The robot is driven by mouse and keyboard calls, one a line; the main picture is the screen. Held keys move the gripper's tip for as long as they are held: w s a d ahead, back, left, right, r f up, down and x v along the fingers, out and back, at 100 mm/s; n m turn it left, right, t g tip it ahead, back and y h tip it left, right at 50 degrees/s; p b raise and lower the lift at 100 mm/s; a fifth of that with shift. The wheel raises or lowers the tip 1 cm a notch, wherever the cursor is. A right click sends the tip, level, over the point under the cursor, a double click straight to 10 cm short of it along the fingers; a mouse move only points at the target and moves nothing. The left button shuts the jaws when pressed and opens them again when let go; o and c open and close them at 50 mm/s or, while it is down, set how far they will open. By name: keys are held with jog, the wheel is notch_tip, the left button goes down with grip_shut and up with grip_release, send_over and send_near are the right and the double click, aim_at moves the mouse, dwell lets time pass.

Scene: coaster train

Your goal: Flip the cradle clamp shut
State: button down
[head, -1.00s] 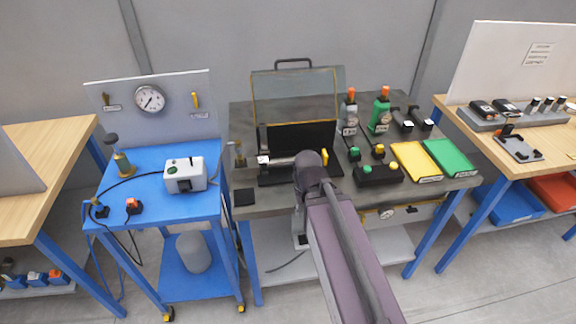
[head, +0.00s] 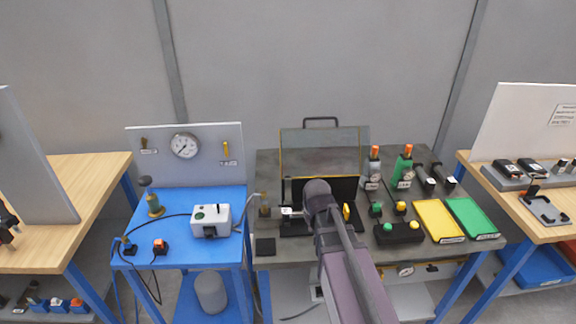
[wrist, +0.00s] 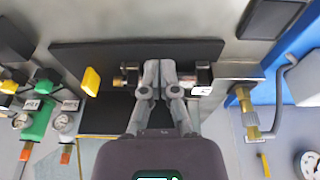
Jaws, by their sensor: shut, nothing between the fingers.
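The cradle (head: 296,231) is a black base with a dark upright plate on the grey bench. Its black surface also shows in the wrist view (wrist: 200,52). A yellow clamp lever (head: 346,211) stands at the cradle's right end in the head view; in the wrist view the yellow lever (wrist: 91,81) is left of my fingers. A dark and metallic cylindrical part (wrist: 201,74) lies along the cradle, partly hidden by my fingers. My gripper (wrist: 159,68) is shut and empty, over the middle of the cradle, apart from the lever. In the head view my arm hides the gripper.
A clear guard with a handle (head: 320,122) stands behind the cradle. Green and grey bottles (head: 403,167), a black button box (head: 399,233) and yellow (head: 439,220) and green trays are to the right. A brass fitting (wrist: 247,112) stands near the cradle's other end.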

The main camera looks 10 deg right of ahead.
aim_at(288, 174)
jog(key=w+a+r+t+p, duration=0.2)
jog(key=w+a+r+p, duration=0.1)
jog(key=w+r, duration=0.3)
jog(key=w+a+r+t+p, duration=0.2)
jog(key=w+r+p, duration=0.4)
jog(key=w, duration=0.4)
jog(key=shift+w+a+r+t, duration=0.3)
jog(key=shift+w+a+r, duration=0.1)
jog(key=shift+r, duration=0.15)
jog(key=shift+b+x, duration=4.05)
jog(key=shift+x, duration=0.9)
jog(key=shift+a, duration=0.1)
jog(key=shift+s+d, duration=0.15)
jog(key=shift+d, duration=0.1)
jog(key=shift+s, duration=0.1)
